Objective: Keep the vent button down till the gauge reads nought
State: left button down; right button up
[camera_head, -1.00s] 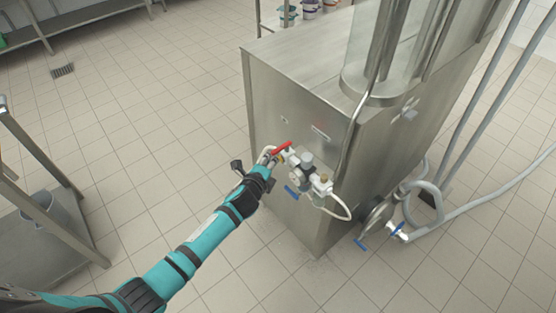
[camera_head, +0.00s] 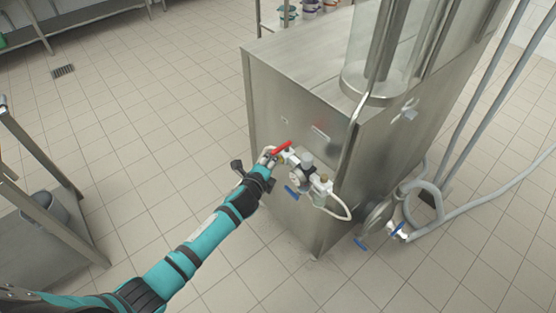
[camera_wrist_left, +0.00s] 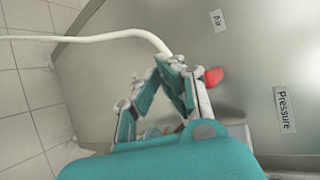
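My left gripper (camera_head: 267,156) is at the front of the steel machine, beside the valve and gauge fittings. In the left wrist view its two teal-padded fingers (camera_wrist_left: 166,65) lean together at the tips and look shut, with nothing visible between them. The red lever (camera_head: 282,147) is right by the fingers; its red end (camera_wrist_left: 213,77) shows beside one finger in the wrist view. A small round gauge (camera_head: 297,177) sits on the fittings, its reading too small to make out. I cannot pick out the vent button; the gripper may hide it. My right gripper is not in view.
The steel machine (camera_head: 290,75) carries a clear cylinder (camera_head: 420,50) on top. Grey hoses (camera_head: 490,216) run off right. A steel rack stands left (camera_head: 50,235). The tiled floor between is clear.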

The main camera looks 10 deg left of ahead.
pick_arm(q)
jog(key=shift+s+r, duration=0.1)
dwell(0.3)
jog(key=shift+s+a+p, duration=0.45)
jog(key=shift+s+a, duration=0.1)
jog(key=shift+s, duration=0.1)
jog(key=shift+s+a+p, duration=0.45)
jog(key=shift+s+a, duration=0.35)
jog(key=shift+s, duration=0.2)
jog(key=shift+s+a+p, duration=0.45)
jog(key=shift+s+a, duration=0.3)
jog(key=shift+s, duration=0.2)
